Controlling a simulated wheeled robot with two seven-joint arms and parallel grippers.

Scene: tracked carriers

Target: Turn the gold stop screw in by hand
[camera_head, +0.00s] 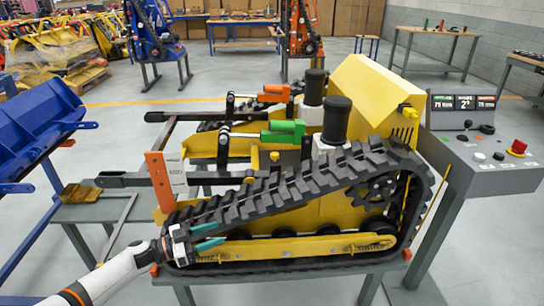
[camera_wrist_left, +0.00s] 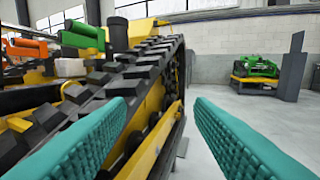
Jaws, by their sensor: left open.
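The yellow tracked carrier (camera_head: 345,95) stands on a grey bench, its near black track (camera_head: 300,190) facing me. A small gold-yellow round knob (camera_head: 275,156) shows below the green cylinder; I cannot tell whether it is the stop screw. My left gripper (camera_head: 217,236) has teal fingers, spread and empty, beside the near track's lower front end. In the left wrist view the two fingers (camera_wrist_left: 160,105) are wide apart, with the track and yellow side frame (camera_wrist_left: 140,135) beyond and between them. No screw can be made out there. My right gripper is not in view.
A grey control console (camera_head: 485,150) with a red button stands at the right. A blue machine part (camera_head: 35,130) is at the left. Green (camera_head: 283,132) and orange (camera_head: 275,93) cylinders and black posts rise above the tracks.

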